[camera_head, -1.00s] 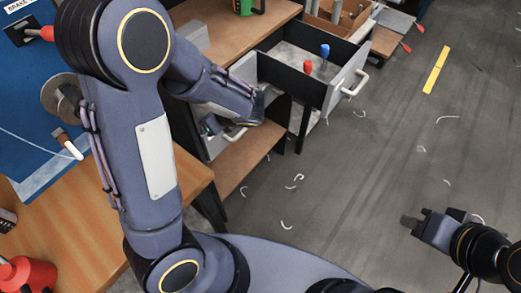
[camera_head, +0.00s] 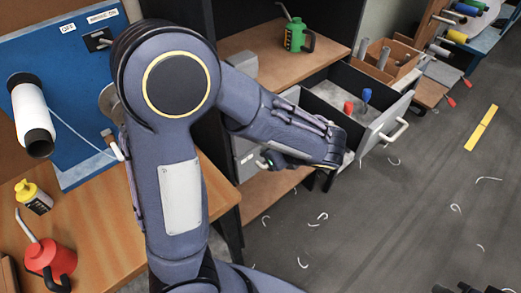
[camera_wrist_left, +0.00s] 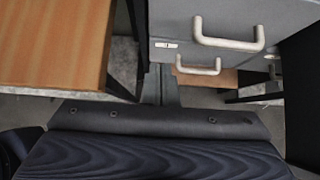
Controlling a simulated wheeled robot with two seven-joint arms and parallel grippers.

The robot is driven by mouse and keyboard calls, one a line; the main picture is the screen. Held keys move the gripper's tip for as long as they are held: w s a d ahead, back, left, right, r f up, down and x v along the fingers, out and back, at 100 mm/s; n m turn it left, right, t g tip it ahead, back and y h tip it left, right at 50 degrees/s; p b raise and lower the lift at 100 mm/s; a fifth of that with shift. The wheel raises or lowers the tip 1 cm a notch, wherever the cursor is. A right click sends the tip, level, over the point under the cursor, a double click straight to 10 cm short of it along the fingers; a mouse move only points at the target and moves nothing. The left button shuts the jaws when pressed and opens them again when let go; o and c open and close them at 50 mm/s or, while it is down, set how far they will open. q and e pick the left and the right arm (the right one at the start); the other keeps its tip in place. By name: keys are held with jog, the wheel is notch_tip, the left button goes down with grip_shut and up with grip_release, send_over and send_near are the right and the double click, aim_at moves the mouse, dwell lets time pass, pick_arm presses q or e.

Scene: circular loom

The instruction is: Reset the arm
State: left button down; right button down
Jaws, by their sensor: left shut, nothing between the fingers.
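My left arm (camera_head: 185,180) comes in from the left in the head view, its upper link upright and its forearm (camera_head: 285,130) bent to the right. My left gripper (camera_head: 268,163) shows only in part below the forearm, in front of the grey drawers; it is shut and empty. The left wrist view shows a dark blue link of mine (camera_wrist_left: 150,155) across the bottom, with no fingertips in sight. My right gripper (camera_head: 465,289) is a small dark piece at the bottom right edge of the head view; its fingers are cut off.
An open drawer (camera_head: 375,130) holds red and blue-handled tools. Drawer handles (camera_wrist_left: 230,43) show in the wrist view. A wooden worktop (camera_head: 105,225) with a red oil can (camera_head: 47,262) lies left. Open floor (camera_head: 400,225) lies right, with scattered scraps.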

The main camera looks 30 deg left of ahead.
pick_arm(q)
jog(key=shift+v, duration=0.9)
jog(key=shift+s, duration=0.1)
jog(key=s+a+n+g+h, duration=0.2)
jog(key=s+a+n+h, duration=0.25)
jog(key=s+n, duration=0.4)
jog(key=s+d+r+n+t+h, duration=0.4)
jog(key=s+n+h, duration=0.3)
jog(key=n, duration=0.8)
jog(key=shift+s+d+t+h, duration=0.25)
jog(key=shift+s+t+h, duration=0.05)
jog(key=shift+s+h, duration=0.05)
